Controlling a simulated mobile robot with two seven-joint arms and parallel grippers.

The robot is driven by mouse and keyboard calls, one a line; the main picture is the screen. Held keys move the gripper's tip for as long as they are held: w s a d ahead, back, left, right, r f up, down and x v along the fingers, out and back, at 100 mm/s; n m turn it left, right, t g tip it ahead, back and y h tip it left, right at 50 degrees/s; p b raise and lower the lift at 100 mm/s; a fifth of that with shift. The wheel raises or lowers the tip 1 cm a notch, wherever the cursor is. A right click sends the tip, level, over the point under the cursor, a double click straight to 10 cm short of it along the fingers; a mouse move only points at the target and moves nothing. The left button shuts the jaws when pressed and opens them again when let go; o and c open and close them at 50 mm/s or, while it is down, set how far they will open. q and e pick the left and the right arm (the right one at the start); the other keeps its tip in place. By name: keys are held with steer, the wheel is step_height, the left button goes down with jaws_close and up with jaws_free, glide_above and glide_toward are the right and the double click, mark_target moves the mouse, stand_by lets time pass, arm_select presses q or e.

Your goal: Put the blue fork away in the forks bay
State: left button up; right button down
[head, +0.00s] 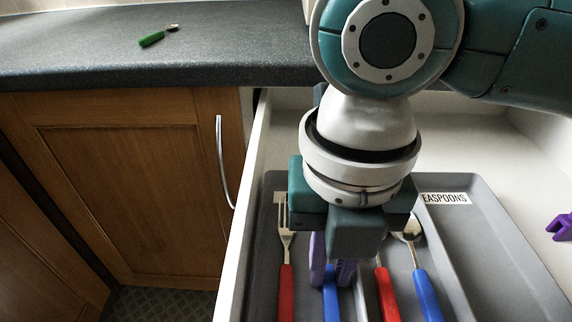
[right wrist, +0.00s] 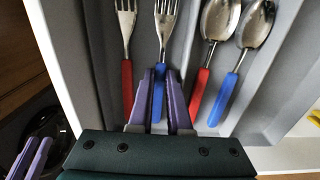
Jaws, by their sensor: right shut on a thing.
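My right gripper (head: 332,275) points down into the tray, its purple fingers shut on the blue fork's handle. The blue fork (head: 331,298) has a metal head hidden by the gripper in the head view; the right wrist view shows its tines (right wrist: 164,22) pointing away from me. It is in or just above the left bay, beside a red fork (head: 286,285); I cannot tell whether it touches the floor. That bay's label (head: 281,197) is mostly covered. My left gripper (right wrist: 30,158) shows at the lower left of the right wrist view, empty, its fingers apart.
The grey tray (head: 478,225) sits in an open white drawer. A red spoon (head: 386,292) and a blue spoon (head: 422,285) lie in the bay labelled "TEASPOONS" or similar. A green-handled utensil (head: 155,38) lies on the dark counter (head: 230,55). A purple thing (head: 560,228) is cut off at right.

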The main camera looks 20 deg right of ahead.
mark_target(328, 277)
steer(key=c, duration=1.1)
jaws_free()
steer(key=shift+f, duration=0.1)
steer(key=shift+c, duration=0.2)
step_height(328, 277, up, 13)
steer(key=p, duration=0.3)
steer(key=shift+f+p, duration=0.15)
steer(key=shift+p, duration=0.2)
